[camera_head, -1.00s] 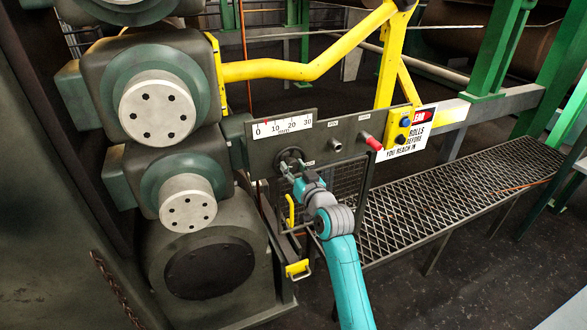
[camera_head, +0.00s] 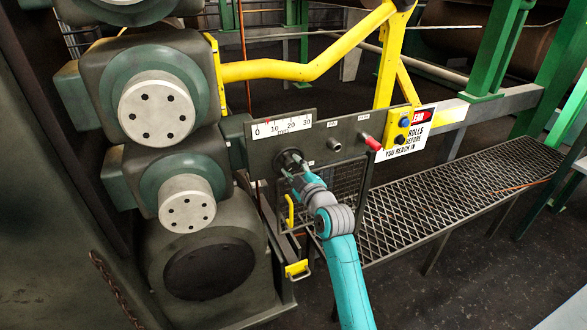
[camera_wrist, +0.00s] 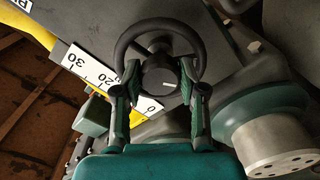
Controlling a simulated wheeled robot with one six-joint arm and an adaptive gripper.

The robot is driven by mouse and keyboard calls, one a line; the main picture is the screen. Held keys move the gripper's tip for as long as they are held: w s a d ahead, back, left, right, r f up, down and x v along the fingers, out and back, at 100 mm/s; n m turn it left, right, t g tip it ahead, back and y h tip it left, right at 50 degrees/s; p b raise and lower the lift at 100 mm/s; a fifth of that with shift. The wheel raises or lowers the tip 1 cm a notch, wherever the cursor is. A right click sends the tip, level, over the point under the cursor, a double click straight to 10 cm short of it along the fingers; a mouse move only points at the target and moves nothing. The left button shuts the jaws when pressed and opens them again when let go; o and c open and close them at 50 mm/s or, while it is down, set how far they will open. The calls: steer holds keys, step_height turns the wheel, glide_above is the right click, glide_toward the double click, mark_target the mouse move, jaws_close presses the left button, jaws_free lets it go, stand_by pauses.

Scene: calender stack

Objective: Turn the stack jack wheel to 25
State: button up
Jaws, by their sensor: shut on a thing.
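The jack wheel (camera_wrist: 196,42) is a small dark handwheel with a round grey hub (camera_wrist: 160,75) and a white mark on the hub. In the head view the wheel (camera_head: 290,157) sits on the grey panel below the scale. My gripper (camera_wrist: 160,82) is shut on the wheel, with one finger at each side of the hub; it also shows in the head view (camera_head: 295,168). The white mm scale (camera_head: 284,126) runs from 0 to 30, and its small red pointer seems to stand between 0 and 10. The fingers hide part of the rim.
Stacked rolls with pale end caps (camera_head: 157,111) stand left of the panel. A red knob (camera_head: 373,143), a button box (camera_head: 404,128) and a warning sign (camera_head: 418,132) are to the right. A yellow handle (camera_head: 290,212) hangs below. A mesh walkway (camera_head: 440,203) extends right.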

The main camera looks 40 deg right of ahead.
steer(key=n, duration=0.5)
steer(key=shift+r+n, duration=0.15)
steer(key=shift+n, duration=0.15)
steer(key=n, duration=0.5)
steer(key=shift+r, duration=0.1)
steer(key=n, duration=0.5)
steer(key=shift+n, duration=0.4)
steer(key=shift+r+n, duration=0.1)
steer(key=shift+n, duration=2.1)
steer(key=o, duration=1.1)
steer(key=shift+w, duration=0.1)
steer(key=shift+o, duration=0.2)
